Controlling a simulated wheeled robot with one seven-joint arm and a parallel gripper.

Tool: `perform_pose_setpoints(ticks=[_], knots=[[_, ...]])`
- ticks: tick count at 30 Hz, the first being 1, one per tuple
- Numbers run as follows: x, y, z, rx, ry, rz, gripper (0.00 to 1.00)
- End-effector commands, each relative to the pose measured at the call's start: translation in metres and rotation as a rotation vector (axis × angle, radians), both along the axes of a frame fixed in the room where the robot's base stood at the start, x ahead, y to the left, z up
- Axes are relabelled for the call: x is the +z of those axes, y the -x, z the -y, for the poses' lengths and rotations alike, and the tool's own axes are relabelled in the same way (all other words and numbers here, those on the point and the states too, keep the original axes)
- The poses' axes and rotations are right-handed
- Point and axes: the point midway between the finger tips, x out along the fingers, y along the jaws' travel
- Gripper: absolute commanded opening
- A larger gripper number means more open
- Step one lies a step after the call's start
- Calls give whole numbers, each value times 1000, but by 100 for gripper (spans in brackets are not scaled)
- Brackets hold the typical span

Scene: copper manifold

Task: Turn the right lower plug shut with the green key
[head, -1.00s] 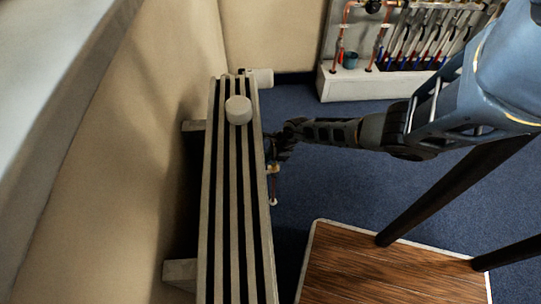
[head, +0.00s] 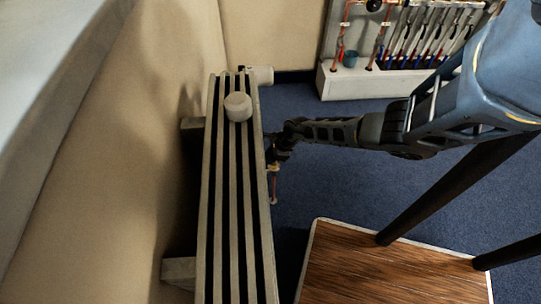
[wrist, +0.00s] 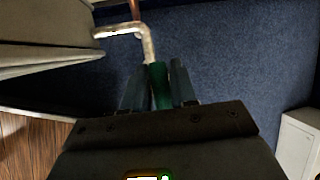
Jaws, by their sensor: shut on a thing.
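My gripper (wrist: 156,88) is shut on the green key, whose green handle (wrist: 160,86) shows between the two fingers. A pale metal shank (wrist: 148,42) rises from the handle and bends left, and its tip comes close to the radiator's edge. In the head view my gripper (head: 275,150) is at the right side of the pale slatted radiator (head: 228,180), partly dark and hard to make out. A copper and brass fitting (head: 273,172) hangs just below it. The right lower plug cannot be made out, and I cannot tell whether the key's tip touches it.
A white-based rack (head: 388,80) with copper pipes and several tools stands at the back right. A wooden platform (head: 385,265) lies at the lower right. Blue carpet (head: 345,185) is open between them. The beige wall (head: 110,140) runs behind the radiator at the left.

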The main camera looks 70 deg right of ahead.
Motion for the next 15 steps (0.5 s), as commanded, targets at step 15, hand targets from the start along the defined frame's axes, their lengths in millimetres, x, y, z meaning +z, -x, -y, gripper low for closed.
perform_pose_setpoints(ticks=[15], knots=[[-7,0,0,0,0,-1,0]])
